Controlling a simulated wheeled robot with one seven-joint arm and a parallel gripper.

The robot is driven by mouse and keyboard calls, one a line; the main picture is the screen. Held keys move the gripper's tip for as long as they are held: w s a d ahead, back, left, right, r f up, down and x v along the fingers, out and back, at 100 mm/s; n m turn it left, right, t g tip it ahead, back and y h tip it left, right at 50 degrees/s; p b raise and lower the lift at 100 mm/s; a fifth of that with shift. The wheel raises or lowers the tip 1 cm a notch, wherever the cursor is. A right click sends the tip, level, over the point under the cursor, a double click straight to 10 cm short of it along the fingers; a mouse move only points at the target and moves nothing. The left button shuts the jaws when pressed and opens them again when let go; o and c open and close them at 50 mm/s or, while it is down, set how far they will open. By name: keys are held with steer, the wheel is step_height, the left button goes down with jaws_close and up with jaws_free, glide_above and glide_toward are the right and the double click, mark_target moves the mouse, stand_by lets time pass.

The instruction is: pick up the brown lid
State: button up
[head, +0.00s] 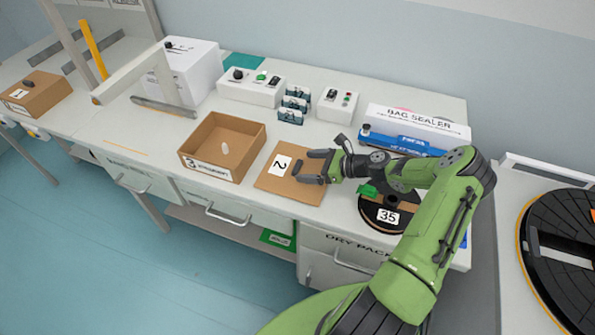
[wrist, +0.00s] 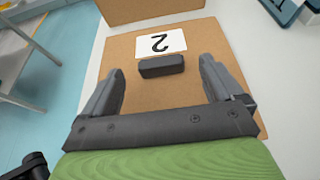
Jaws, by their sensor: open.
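The brown lid (head: 272,182) is a flat cardboard square with a white "2" label, lying on the bench right of an open box. In the wrist view the lid (wrist: 150,93) fills the middle, with a dark bar handle (wrist: 161,66) beside the label. My gripper (head: 306,166) is over the lid's right part in the head view. In the wrist view my gripper (wrist: 162,60) is open and empty, its fingers on either side of the handle. I cannot tell how high the fingertips are above the lid. The handle is hard to make out in the head view.
The open brown box (head: 212,170) labelled 3 holds a small pale object. A black reel (head: 387,215) marked 35 sits right of the lid, under my arm. Control boxes (head: 250,88) and a bag sealer (head: 418,120) stand behind. A lidded box (head: 38,96) is far left.

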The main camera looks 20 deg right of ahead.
mark_target(299, 166)
steer(key=x, duration=0.3)
steer(key=shift+c, duration=0.4)
steer(key=c, duration=1.1)
steer(key=shift+o, duration=0.2)
steer(key=shift+r, duration=0.1)
